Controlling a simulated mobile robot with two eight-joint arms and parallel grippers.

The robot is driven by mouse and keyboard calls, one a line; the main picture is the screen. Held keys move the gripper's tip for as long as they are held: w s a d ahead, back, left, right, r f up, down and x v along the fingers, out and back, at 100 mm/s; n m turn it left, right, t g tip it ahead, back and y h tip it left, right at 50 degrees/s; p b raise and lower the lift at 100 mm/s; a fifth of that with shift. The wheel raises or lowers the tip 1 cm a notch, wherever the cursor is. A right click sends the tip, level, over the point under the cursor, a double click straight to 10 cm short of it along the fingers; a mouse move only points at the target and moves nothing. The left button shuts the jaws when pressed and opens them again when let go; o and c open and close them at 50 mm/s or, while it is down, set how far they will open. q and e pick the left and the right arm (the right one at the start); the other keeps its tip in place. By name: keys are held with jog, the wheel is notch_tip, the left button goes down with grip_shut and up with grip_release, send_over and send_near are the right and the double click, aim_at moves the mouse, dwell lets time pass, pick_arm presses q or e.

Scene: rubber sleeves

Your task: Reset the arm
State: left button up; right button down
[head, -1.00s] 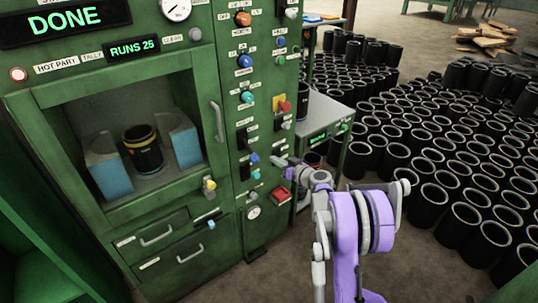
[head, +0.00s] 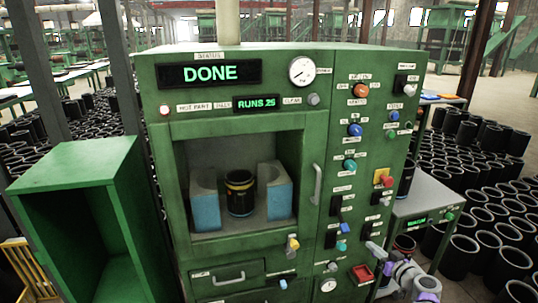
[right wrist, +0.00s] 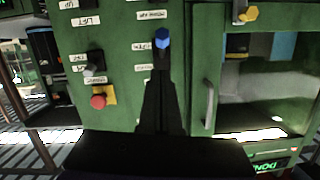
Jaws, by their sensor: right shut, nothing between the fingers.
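My right gripper (head: 374,249) shows at the lower right of the head view, in front of the green machine's (head: 270,140) control panel, just above a red switch (head: 361,273). In the right wrist view its dark fingers (right wrist: 161,80) are together with nothing between them. Their tips overlap the picture just below a blue knob (right wrist: 162,38); whether they touch it I cannot tell. My right arm's wrist (head: 420,283) runs off the bottom edge. My left gripper is not in view.
The machine's display (head: 210,74) reads DONE. A black sleeve (head: 240,193) stands between two blue-grey blocks in its open chamber. A small grey stand (head: 424,196) is right of the panel, with many black sleeves on the floor beyond. An open green cabinet (head: 75,172) stands left.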

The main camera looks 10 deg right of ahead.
jog(key=s+a+r+n+g+y, duration=0.1)
jog(key=s+a+r+g, duration=0.15)
jog(key=s+a, duration=0.6)
jog(key=s+a+r+g+y, duration=0.1)
jog(key=s+a+g, duration=0.25)
jog(key=a, duration=1.05)
jog(key=s+a+f+g+h, duration=0.2)
jog(key=s, duration=0.9)
jog(key=s+a+f+g+h, duration=0.2)
jog(key=s+a, duration=0.1)
jog(key=s, duration=0.8)
jog(key=shift+a+f+m, duration=0.15)
jog(key=shift+f+m, duration=0.15)
